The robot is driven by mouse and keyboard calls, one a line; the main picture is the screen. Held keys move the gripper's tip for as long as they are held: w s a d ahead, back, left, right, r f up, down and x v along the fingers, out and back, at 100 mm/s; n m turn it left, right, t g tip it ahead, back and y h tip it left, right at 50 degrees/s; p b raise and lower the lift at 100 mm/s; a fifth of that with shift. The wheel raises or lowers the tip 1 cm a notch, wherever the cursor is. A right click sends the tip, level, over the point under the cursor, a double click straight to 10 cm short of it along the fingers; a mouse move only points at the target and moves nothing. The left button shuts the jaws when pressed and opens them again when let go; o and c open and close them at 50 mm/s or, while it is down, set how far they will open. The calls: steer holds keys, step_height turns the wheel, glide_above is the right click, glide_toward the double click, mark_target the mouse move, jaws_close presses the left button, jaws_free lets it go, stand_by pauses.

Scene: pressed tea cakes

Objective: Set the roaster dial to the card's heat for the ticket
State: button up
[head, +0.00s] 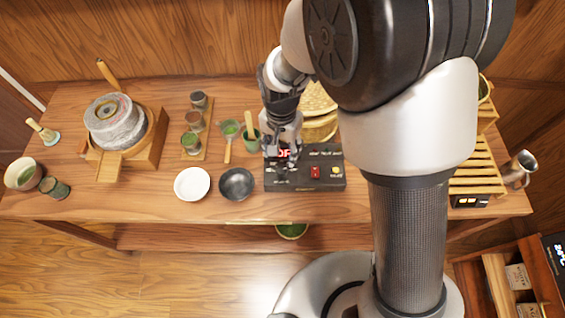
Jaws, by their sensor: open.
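A black control box (303,186) stands near the table's front, right of centre. It has a red-lit display (284,153), partly covered and reading something like "OF", a red button (315,172) and a yellow button (336,172). My gripper (281,173) points down over the box's left part, open. I cannot tell whether it touches the box. No dial shows clearly; that part of the box is behind my gripper. Small pale print on the box is too small to read. I cannot make out a heat card or ticket with certainty.
A dark bowl (237,184) and white bowl (192,184) stand left of the box. A green cup (250,143) is close behind. A stone mill (115,124) is far left; a slatted rack (473,165) and metal jug (521,165) are right. A screen (556,250) is lower right.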

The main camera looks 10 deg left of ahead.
mark_target(282, 169)
step_height(282, 169, down, 10)
steer(key=shift+r+b, duration=0.1)
steer(key=shift+b, duration=0.8)
steer(key=c, duration=1.1)
